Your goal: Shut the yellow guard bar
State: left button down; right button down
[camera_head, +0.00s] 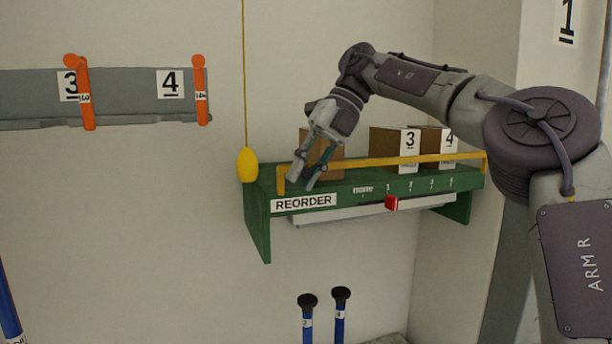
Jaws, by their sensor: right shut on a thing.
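The yellow guard bar (384,161) runs across the front of the green shelf (258,216), in front of the boxes. Its left end bends down beside the REORDER label, and its right end is near the wall at the shelf's right end. My right gripper (304,181) reaches down from above to the bar's left part and is shut on it. The fingers cover a short piece of the bar. Whether the bar is latched cannot be told. My left gripper is not in view.
Brown boxes, including box 3 (388,142), stand on the shelf behind the bar. A red slider (392,203) is on the shelf front. A yellow pull (248,165) hangs on a cord at the shelf's left end. Orange levers (85,95) are on the grey rail (130,97).

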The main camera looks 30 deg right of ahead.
jog(key=shift+w+r, duration=0.1)
dwell(0.5)
jog(key=c, duration=1.1)
grip_release()
jog(key=shift+o, duration=0.2)
